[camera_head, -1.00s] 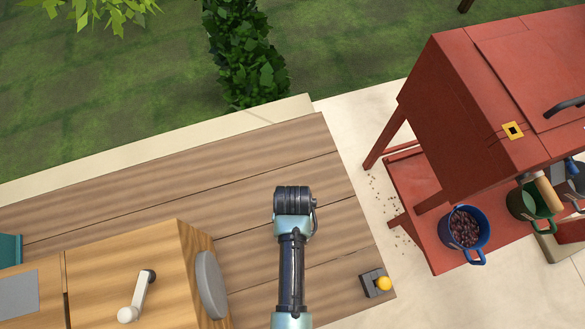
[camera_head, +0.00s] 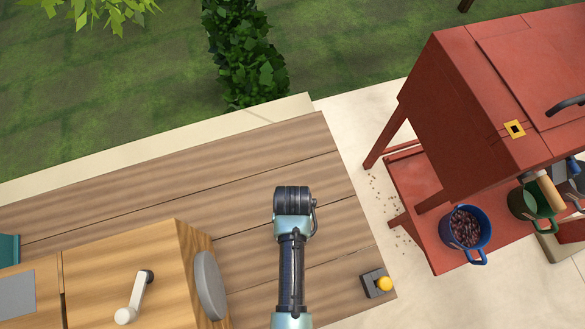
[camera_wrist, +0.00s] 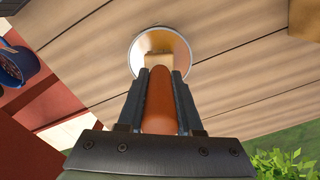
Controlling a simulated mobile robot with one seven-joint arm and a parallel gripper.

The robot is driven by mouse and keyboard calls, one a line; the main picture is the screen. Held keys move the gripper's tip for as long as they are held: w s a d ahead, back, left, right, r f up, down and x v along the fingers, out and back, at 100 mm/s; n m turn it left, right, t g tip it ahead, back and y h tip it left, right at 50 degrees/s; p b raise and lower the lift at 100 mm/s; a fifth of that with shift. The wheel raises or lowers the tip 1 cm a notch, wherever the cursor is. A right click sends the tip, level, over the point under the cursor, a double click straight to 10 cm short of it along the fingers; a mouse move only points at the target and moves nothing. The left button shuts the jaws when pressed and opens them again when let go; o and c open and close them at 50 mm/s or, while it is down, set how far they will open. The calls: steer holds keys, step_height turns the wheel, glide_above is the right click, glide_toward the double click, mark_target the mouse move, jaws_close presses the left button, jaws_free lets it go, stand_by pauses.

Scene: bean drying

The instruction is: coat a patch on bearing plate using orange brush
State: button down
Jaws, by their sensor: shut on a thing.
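My gripper (camera_wrist: 158,98) is shut on the orange brush (camera_wrist: 159,104), gripping its handle in the wrist view. The brush's pale tan head (camera_wrist: 159,62) points away from the camera and overlaps a round thing with a white rim (camera_wrist: 185,46) above the wooden table. I cannot tell whether the head touches it, or whether it is a dish or a plate. A grey disc (camera_head: 210,285), perhaps the bearing plate, is on the right face of a wooden box in the head view. There my arm hides the gripper and brush.
The wooden box (camera_head: 120,262) with a crank stands left of my arm on the plank table (camera_head: 200,190). A yellow-knobbed block (camera_head: 384,283) sits at the table's right edge. Beyond is a red stand (camera_head: 470,120) with a blue mug of beans (camera_head: 480,257) and a green mug (camera_head: 530,205).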

steer(key=shift+f, duration=0.5)
stand_by(1.5)
step_height(320, 180, up, 7)
steer(key=p, duration=0.7)
steer(key=shift+r, duration=0.1)
stand_by(0.8)
